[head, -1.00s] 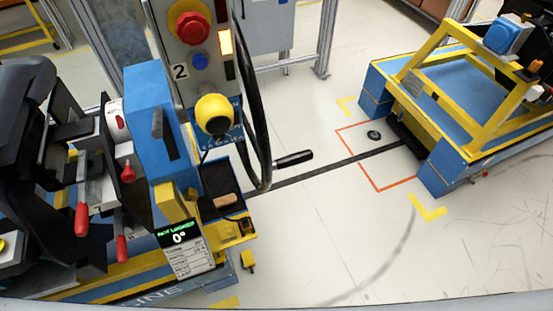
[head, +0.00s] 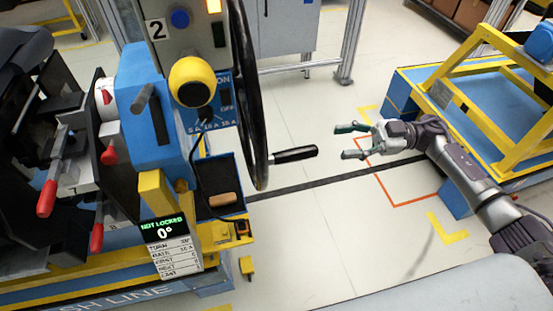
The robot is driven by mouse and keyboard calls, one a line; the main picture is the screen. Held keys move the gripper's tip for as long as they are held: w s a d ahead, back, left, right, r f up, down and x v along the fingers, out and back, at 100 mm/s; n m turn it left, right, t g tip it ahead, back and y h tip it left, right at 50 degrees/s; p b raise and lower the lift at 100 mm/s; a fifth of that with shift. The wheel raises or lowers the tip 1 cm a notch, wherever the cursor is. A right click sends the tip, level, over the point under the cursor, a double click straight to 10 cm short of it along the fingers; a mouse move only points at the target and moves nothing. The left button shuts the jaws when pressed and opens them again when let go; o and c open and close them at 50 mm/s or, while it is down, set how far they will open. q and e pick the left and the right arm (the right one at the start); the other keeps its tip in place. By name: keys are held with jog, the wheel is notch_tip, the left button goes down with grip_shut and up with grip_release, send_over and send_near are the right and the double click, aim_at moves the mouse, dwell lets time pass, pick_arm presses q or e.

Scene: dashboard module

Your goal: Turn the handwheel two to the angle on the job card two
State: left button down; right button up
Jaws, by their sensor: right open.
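The handwheel two (head: 252,95) shows nearly edge-on as a black rim at the side of the grey control post marked 2 (head: 157,27). Its black crank handle (head: 294,155) sticks out to the right from the lower rim. The job card two (head: 172,256) hangs below a small display (head: 163,229) that reads NOT LOCKED and 0°. The card's small print is too blurred to read surely. My right gripper (head: 345,142) is open and empty, a short way right of the crank handle, fingers pointing left, not touching it. My left gripper is not in view.
A blue fixture with red-handled clamps (head: 46,198) stands at the left. A dark tray (head: 223,196) lies below the wheel. A blue and yellow cart (head: 480,95) stands at the right. The floor between is clear.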

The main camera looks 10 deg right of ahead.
aim_at(289, 156)
jog(key=a+p, duration=0.1)
jog(key=a, duration=0.3)
jog(key=s+a+g+p, duration=0.1)
jog(key=a, duration=0.3)
jog(key=a+r+n+g+p, duration=0.1)
jog(key=a+p, duration=0.1)
jog(key=a, duration=0.2)
jog(key=shift+s+a+h, duration=0.3)
jog(key=shift+s+a, duration=0.05)
jog(key=shift+s, duration=0.05)
jog(key=shift+a+f, duration=0.1)
jog(key=shift+a, duration=0.6)
jog(key=shift+c, duration=0.4)
grip_shut()
